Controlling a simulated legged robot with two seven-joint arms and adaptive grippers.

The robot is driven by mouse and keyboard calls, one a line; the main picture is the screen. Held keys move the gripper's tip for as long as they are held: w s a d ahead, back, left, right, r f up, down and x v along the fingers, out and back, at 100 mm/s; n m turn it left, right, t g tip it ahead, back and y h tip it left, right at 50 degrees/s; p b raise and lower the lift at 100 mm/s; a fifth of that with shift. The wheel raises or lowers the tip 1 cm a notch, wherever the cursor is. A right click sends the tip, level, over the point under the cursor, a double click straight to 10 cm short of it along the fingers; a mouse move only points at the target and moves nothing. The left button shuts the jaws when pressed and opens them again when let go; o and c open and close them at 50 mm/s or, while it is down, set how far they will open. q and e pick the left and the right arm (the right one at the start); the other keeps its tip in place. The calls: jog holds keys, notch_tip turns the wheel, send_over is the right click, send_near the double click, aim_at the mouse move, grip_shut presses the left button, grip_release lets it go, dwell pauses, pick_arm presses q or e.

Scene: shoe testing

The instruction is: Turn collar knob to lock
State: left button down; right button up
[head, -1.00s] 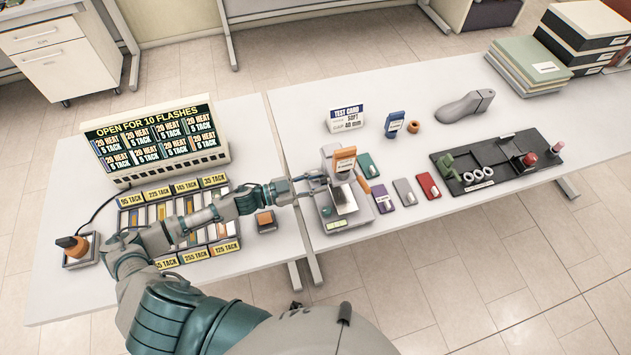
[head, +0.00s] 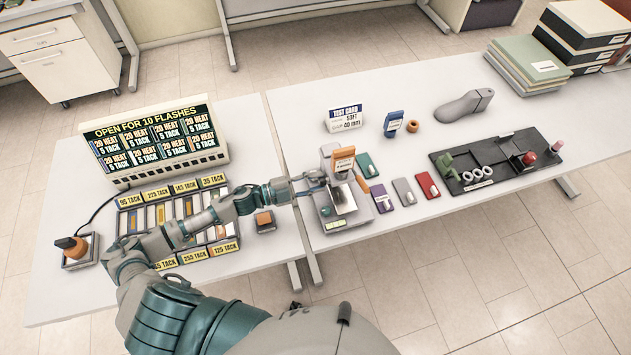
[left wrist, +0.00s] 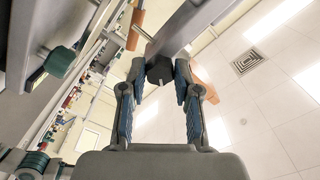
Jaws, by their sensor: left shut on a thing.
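The grey test device (head: 329,212) stands near the left edge of the right-hand table, with an upright head and an orange-labelled block (head: 343,160) at its top. My left gripper (head: 313,186) reaches it from the left, at the side of its upright part. In the left wrist view, the gripper's two blue-padded fingers (left wrist: 159,86) are closed around a dark, faceted collar knob (left wrist: 159,70) below a grey bar. The knob is too small to make out in the head view. My right gripper is not in view.
A display board (head: 158,142), a labelled tray (head: 172,188) and an orange-topped block (head: 265,221) are on the left-hand table. Coloured cards (head: 405,191), a grey shoe form (head: 465,105) and a black rack (head: 497,160) lie right of the device. The table's front right is clear.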

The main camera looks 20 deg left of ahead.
pick_arm(q)
jog(key=m, duration=0.3)
jog(key=m+b, duration=0.1)
jog(key=m, duration=0.1)
jog(key=m+b, duration=0.1)
jog(key=m, duration=0.2)
jog(key=shift+s+f+m, duration=0.1)
jog(key=shift+f+m, duration=0.15)
jog(key=shift+m, duration=0.05)
jog(key=shift+m+b, duration=0.5)
jog(key=shift+m, duration=0.3)
jog(key=shift+s+f, duration=0.1)
jog(key=c, duration=0.8)
grip_release()
jog(key=shift+c, duration=0.2)
jog(key=shift+a, duration=0.1)
jog(key=shift+a+r, duration=0.1)
jog(key=shift+r, duration=0.1)
